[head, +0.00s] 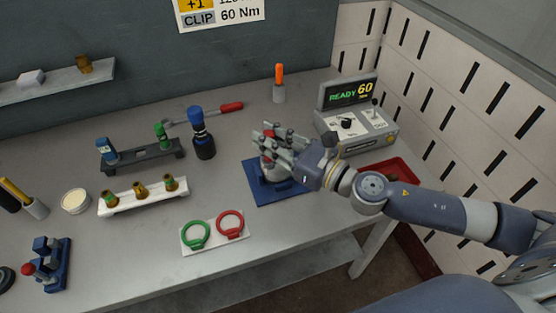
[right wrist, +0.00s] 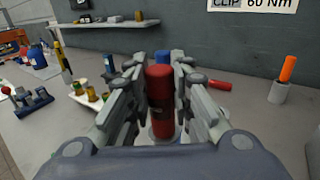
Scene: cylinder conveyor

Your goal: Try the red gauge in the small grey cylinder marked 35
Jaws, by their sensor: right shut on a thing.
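My right gripper (head: 270,148) is over the blue plate (head: 290,188) near the middle of the table. In the right wrist view its fingers (right wrist: 160,85) are shut around an upright red cylindrical piece (right wrist: 160,92). A pale grey round part (right wrist: 163,128) shows below the red piece, partly hidden by the fingers. I cannot tell how deep the red piece sits in it. No 35 marking is readable. A red ring (head: 230,224) and a green ring (head: 195,236) lie on a white plate in front of the blue plate. My left gripper is not in view.
A blue-capped dark bottle (head: 203,135) and two racks of small parts stand left. An orange-topped grey holder (head: 279,84) is behind. A display box reading READY 60 (head: 355,115) and a red tray (head: 402,168) are right.

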